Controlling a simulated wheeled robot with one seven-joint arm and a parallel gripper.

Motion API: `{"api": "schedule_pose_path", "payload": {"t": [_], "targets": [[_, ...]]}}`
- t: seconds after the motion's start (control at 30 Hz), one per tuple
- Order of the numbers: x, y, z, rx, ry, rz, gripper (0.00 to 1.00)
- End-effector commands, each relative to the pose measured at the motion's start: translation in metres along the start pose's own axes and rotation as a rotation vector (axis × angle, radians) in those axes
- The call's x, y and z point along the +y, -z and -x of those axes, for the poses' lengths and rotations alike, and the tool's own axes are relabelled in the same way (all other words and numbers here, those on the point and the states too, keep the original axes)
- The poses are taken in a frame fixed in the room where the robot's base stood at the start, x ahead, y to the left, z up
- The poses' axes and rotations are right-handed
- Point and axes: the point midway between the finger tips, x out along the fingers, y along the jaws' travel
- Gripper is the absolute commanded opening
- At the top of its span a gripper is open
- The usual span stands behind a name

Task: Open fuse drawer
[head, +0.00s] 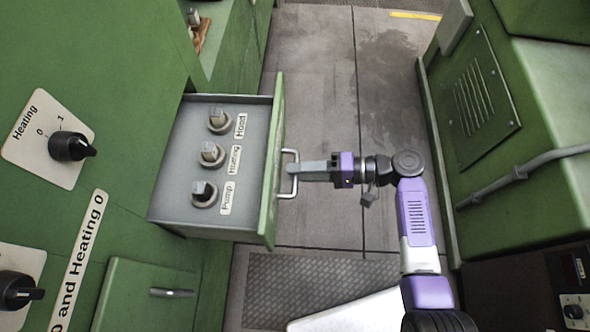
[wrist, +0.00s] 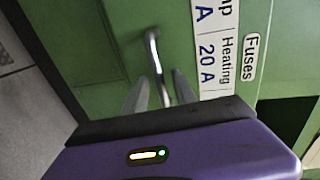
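The fuse drawer (head: 168,187) is pulled well out of the green cabinet, and its grey top with several fuses shows in the head view. Its green front carries a metal bar handle (head: 290,174). My gripper (head: 296,168) is at this handle from the right. In the wrist view the handle (wrist: 153,50) runs between the two fingertips (wrist: 161,76). The fingers stand apart with a gap beside the bar, so they look open around it. The "Fuses" label (wrist: 251,57) is on the drawer front. The handle's lower end is hidden behind my gripper.
The green cabinet (head: 98,60) at the left has rotary switches, including the Heating knob (head: 72,146). A lower panel with a small handle (head: 172,293) is below. Another green machine (head: 540,190) stands at the right.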

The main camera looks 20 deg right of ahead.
Motion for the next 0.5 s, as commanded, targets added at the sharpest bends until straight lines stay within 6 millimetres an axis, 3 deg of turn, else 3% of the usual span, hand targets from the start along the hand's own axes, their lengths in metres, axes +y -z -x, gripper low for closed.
{"api": "schedule_pose_path", "payload": {"t": [0.3,0.5], "targets": [[0.001,0.001,0.051,0.004,-0.001,0.0,0.33],[0.001,0.0,0.064,0.001,-0.001,0.0,0.33]]}}
